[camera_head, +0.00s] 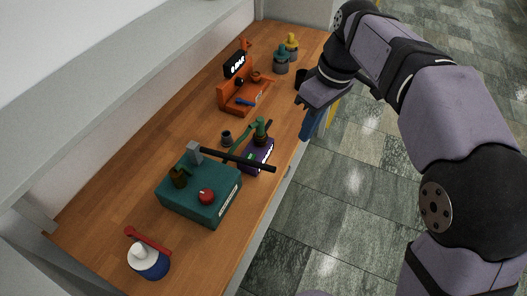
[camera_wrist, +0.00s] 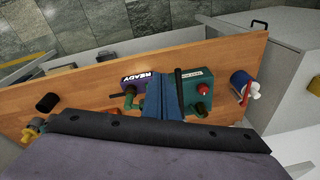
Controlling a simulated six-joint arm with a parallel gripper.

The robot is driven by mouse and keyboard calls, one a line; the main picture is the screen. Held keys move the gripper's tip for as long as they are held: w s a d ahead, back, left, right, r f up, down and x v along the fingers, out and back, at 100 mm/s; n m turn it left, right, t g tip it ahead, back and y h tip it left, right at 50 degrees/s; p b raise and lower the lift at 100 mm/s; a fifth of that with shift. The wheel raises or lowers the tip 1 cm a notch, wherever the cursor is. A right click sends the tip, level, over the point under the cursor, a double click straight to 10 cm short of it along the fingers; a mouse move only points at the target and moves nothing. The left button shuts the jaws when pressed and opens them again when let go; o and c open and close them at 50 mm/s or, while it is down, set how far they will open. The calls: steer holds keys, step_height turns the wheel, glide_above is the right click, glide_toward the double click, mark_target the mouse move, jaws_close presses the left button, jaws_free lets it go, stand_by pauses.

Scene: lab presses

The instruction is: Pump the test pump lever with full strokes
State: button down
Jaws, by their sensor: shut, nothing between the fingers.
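The test pump (camera_head: 190,205) is a teal box with a red knob (camera_head: 206,196) on top, standing on the wooden bench. Its black lever (camera_head: 240,160) runs from a grey block toward the bench's front edge, passing over a purple box. In the wrist view the teal box (camera_wrist: 203,74) shows right of my fingers and the lever (camera_wrist: 179,85) beside them, partly hidden. My gripper (camera_head: 308,130) has blue fingers, shut and empty, and hangs by the bench's front edge, beyond the lever's end and apart from it. Its fingers also show in the wrist view (camera_wrist: 163,100).
A purple box (camera_head: 258,154) reading "READY" in the wrist view carries a green fitting. An orange press (camera_head: 236,98) with a "0 BAR" display stands farther back. A blue-white container (camera_head: 149,262) and red tool (camera_head: 148,240) are at the near end. A shelf (camera_head: 120,75) overhangs the left.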

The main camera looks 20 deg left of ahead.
steer(key=s+a+r+n, duration=0.2)
steer(key=a+r+n, duration=0.2)
steer(key=a, duration=0.3)
steer(key=shift+s+a+r, duration=0.2)
steer(key=shift+a+r, duration=0.05)
steer(key=f+p, duration=0.1)
steer(key=f, duration=0.3)
steer(key=a+f, duration=0.1)
steer(key=f, duration=0.2)
steer(key=s+f+p, duration=0.1)
steer(key=f, duration=0.3)
steer(key=shift+a+f+p, duration=0.3)
steer(key=shift+a, duration=0.1)
steer(key=shift+s+d+f+p, duration=0.1)
steer(key=shift+f+p, duration=0.05)
steer(key=shift+f, duration=0.4)
steer(key=shift+s+f+p, duration=0.1)
steer(key=shift+f+p, duration=0.05)
steer(key=shift+f, duration=0.35)
steer(key=shift+f, duration=0.1)
